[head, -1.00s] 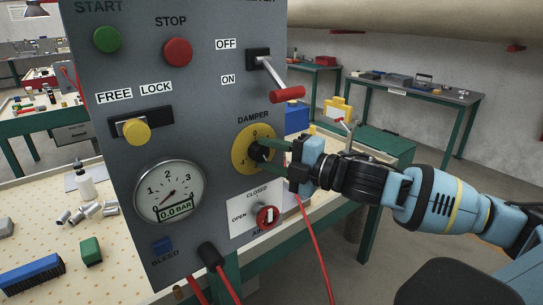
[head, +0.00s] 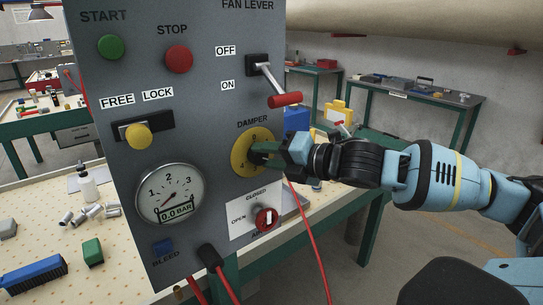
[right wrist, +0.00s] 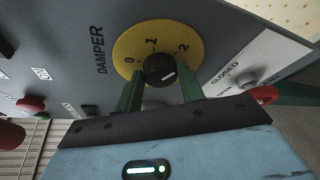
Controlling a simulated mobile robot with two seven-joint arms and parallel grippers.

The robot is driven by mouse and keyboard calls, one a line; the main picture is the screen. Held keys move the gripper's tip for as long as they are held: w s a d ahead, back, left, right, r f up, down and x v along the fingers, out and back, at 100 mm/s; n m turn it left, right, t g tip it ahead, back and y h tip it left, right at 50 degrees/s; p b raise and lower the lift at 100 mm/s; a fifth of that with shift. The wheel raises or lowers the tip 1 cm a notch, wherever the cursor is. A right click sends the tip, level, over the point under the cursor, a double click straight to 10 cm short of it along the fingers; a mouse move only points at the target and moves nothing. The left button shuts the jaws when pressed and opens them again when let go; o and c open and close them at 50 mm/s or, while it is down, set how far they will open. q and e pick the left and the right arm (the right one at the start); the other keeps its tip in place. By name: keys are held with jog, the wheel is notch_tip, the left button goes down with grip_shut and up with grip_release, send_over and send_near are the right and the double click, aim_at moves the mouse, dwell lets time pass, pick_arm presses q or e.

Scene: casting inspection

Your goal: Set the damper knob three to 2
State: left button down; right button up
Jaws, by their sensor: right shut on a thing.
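The damper knob is black, on a round yellow dial (head: 241,158) low on the right of the grey panel (head: 205,105). In the right wrist view the knob (right wrist: 160,68) stands out at the dial's middle, with 0, 1 and 2 readable on the yellow dial (right wrist: 137,38). A short pale mark shows on the knob, slanting; I cannot tell which number it meets. My right gripper (head: 264,153) reaches in from the right and is shut on the knob. Its two green fingers (right wrist: 160,84) lie on either side of it. My left gripper is not in view.
The fan lever's red handle (head: 285,100) juts out just above my right gripper. Below are a red air knob (head: 265,219) and a hanging red cable (head: 315,235). A gauge (head: 170,192) and yellow slider knob (head: 138,136) are on the left.

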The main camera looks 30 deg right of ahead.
dwell(0.4)
jog(key=o, duration=1)
jog(key=shift+c, duration=0.2)
jog(key=shift+s+d, duration=0.35)
jog(key=shift+s, duration=0.2)
jog(key=v, duration=0.6)
jog(key=shift+s, duration=0.25)
jog(key=shift+r, duration=0.1)
